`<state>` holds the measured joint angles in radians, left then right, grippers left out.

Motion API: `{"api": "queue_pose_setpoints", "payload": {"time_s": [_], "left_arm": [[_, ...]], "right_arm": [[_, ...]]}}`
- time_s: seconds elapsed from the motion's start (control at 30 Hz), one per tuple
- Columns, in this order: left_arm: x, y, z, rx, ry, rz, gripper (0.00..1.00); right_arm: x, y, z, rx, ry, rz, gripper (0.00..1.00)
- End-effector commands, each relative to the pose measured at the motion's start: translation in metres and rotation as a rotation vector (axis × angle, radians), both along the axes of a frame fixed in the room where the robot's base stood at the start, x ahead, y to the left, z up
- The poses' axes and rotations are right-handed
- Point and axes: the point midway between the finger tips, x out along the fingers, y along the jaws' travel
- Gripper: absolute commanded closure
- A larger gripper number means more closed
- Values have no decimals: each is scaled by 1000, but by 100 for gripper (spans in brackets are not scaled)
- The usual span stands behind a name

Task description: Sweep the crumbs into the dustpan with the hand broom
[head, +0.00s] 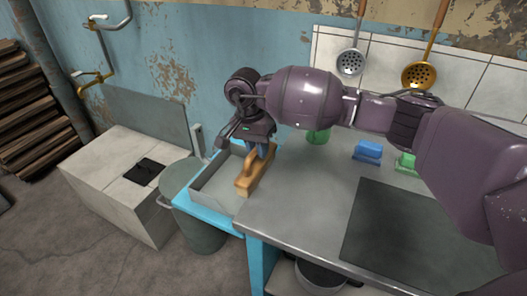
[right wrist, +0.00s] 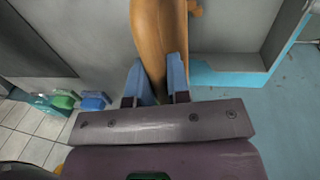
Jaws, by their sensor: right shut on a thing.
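My right gripper (head: 262,151) is shut on the wooden hand broom (head: 250,180) at the left end of the grey counter. The broom is light brown and sits beside a shallow grey open tray (head: 207,187), which may be the dustpan. In the right wrist view the blue fingers (right wrist: 157,85) hold the broom's brown wood (right wrist: 150,40) between them, and the tray's grey wall (right wrist: 235,38) is to the right. I cannot make out any crumbs. My left gripper is not in view.
The grey counter (head: 290,205) bears a dark mat (head: 400,235), a green item (head: 318,136) and a blue item (head: 368,151) near the wall. A round grey bin (head: 200,232) stands left of the counter. Two skimmers hang on the wall. The counter's front middle is clear.

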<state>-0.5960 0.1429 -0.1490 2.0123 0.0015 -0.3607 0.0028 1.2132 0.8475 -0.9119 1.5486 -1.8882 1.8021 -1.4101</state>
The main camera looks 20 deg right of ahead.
Motion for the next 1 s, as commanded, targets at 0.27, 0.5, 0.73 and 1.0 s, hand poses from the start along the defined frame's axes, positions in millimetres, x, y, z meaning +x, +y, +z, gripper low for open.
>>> {"api": "queue_pose_setpoints", "payload": {"time_s": [0.27,0.5,0.73,1.0], "left_arm": [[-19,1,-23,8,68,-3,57],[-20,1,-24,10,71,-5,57],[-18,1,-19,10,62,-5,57],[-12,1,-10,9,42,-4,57]], "right_arm": [[6,6,-11,0,12,0,100],[6,6,-12,1,14,1,100],[6,6,1,1,12,1,100],[6,6,24,1,10,1,100]]}}
